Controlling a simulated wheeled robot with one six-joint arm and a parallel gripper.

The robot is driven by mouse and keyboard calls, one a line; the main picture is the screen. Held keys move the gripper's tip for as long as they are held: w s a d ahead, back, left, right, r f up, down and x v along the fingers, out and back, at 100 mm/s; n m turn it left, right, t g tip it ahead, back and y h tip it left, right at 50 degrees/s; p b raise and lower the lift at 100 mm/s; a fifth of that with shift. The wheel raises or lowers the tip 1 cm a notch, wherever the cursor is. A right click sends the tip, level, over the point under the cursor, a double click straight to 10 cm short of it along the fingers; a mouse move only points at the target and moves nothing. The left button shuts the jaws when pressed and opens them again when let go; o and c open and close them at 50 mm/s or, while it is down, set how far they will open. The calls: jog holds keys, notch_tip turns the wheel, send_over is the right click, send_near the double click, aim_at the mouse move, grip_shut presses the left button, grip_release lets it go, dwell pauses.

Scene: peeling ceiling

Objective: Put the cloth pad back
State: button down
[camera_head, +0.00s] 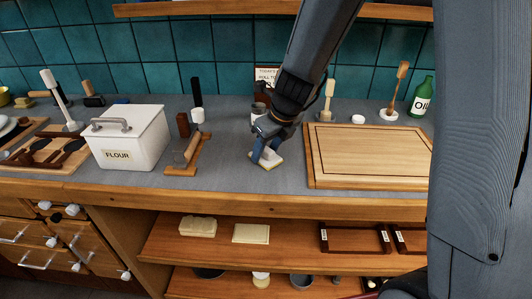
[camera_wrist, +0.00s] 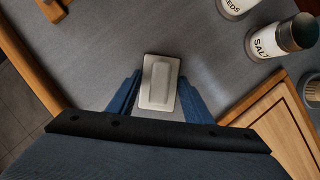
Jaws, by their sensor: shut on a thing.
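My gripper (camera_head: 266,150) is shut on a small pale rectangular pad (camera_head: 268,161) with a yellowish lower edge, taken to be the cloth pad. In the wrist view the pad (camera_wrist: 149,90) shows a flat light-grey base with a raised block on top. The blue fingers of my gripper (camera_wrist: 158,95) are on either side of the block. The pad is at or just above the grey counter (camera_head: 232,175), left of the cutting board. I cannot tell whether it touches the counter.
A wooden cutting board (camera_head: 370,157) lies to the right. A flour box (camera_head: 130,140) and a wooden stand (camera_head: 190,155) are to the left. A salt jar (camera_wrist: 290,38) stands behind. Below, the shelf (camera_head: 285,250) holds a folded cloth (camera_head: 198,226) and a flat cream piece (camera_head: 251,234).

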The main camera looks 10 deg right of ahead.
jog(key=shift+f, duration=0.25)
jog(key=shift+f, duration=0.15)
jog(key=c, duration=0.9)
grip_release()
